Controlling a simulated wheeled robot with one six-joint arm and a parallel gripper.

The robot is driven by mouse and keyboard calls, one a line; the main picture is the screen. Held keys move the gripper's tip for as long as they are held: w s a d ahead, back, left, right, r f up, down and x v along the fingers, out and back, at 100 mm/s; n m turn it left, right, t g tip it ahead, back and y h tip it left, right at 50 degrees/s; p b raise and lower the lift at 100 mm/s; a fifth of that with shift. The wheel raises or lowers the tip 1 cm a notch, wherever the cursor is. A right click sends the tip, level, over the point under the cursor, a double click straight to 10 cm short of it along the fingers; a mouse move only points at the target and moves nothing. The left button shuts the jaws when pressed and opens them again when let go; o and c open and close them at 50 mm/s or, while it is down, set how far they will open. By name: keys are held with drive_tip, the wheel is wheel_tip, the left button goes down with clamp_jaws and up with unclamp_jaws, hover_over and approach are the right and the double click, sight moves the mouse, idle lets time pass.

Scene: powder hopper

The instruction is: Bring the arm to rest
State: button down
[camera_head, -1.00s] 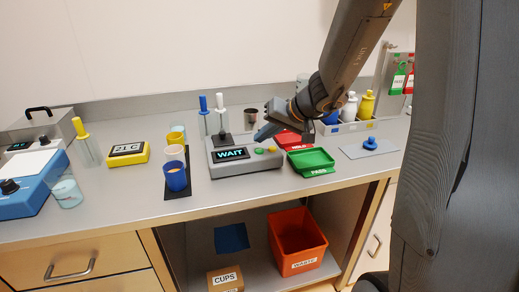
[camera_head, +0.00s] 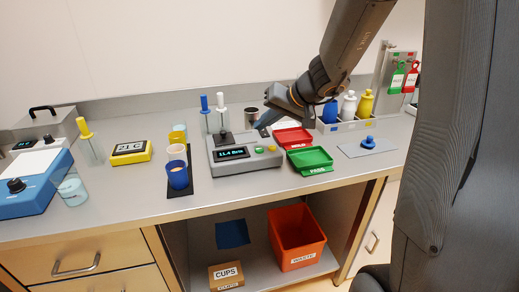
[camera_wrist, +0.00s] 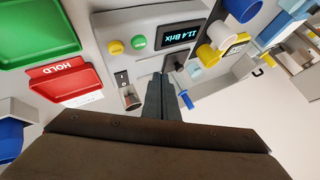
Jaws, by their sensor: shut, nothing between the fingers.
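The meter also shows in the wrist view (camera_wrist: 139,20), with a yellow and a green button. My gripper looks apart from it.
A green PASS tray (camera_head: 310,161) and a red HOLD tray (camera_head: 293,138) lie right of the meter. Cups stand on a black strip (camera_head: 179,190) to its left. Several bottles stand in a rack (camera_head: 345,127) at the back right. An orange WASTE bin (camera_head: 297,240) sits below.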

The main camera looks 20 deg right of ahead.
drive_tip(key=s+f+n+g+h, duration=0.1)
drive_tip(key=s+f, duration=0.4)
drive_tip(key=s, duration=0.7)
drive_tip(key=s+f+g+h, duration=0.4)
drive_tip(key=s+f+g, duration=0.1)
drive_tip(key=s, duration=0.7)
drive_tip(key=shift+a+f+n+g, duration=0.15)
drive_tip(key=shift+a+n+g, duration=0.15)
drive_tip(key=shift+a+n, duration=0.1)
idle(2.0)
